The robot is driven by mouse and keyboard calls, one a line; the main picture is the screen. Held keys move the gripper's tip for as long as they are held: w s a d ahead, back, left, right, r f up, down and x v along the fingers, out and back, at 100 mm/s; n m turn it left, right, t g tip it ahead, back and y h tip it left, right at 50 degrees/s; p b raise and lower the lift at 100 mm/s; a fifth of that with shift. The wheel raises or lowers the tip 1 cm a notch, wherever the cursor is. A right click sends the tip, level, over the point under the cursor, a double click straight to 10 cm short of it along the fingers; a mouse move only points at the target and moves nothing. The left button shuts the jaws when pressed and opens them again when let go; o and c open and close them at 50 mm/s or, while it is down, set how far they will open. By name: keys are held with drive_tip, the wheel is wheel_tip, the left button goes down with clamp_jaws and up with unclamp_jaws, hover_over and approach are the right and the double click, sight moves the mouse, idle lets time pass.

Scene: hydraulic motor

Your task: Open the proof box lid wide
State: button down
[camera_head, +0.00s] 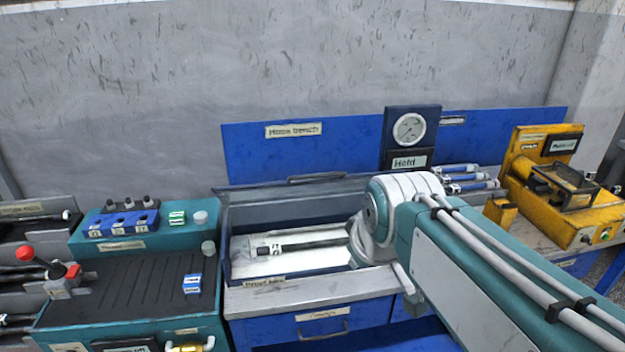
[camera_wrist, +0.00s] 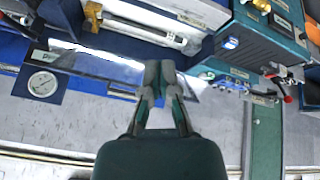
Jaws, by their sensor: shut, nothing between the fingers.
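The proof box (camera_head: 262,284) stands on the bench in the middle of the head view, with its label on the front rim. Its grey lid (camera_head: 262,196) is raised at the back, with a dark handle along its top edge; its exact angle is hard to tell. Inside lies a pale cylinder with dark bands (camera_head: 300,243), which also shows in the wrist view (camera_wrist: 150,31). My gripper (camera_wrist: 160,66) is shut and empty in the wrist view, its tips in front of the glossy lid edge (camera_wrist: 105,60). Contact cannot be told. My arm hides the gripper in the head view.
A blue back panel with a gauge (camera_head: 409,129) stands behind the box. A teal console (camera_head: 130,285) with a red-knobbed lever beside it is on the left. A yellow machine (camera_head: 555,190) and several blue-and-silver cylinders (camera_head: 465,178) are on the right.

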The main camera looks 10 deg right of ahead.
drive_tip(key=s+f+m, duration=0.5)
drive_tip(key=s, duration=0.5)
drive_tip(key=t, duration=1.8)
hover_over(315, 200)
drive_tip(key=shift+r, duration=0.35)
drive_tip(key=shift+r, duration=0.1)
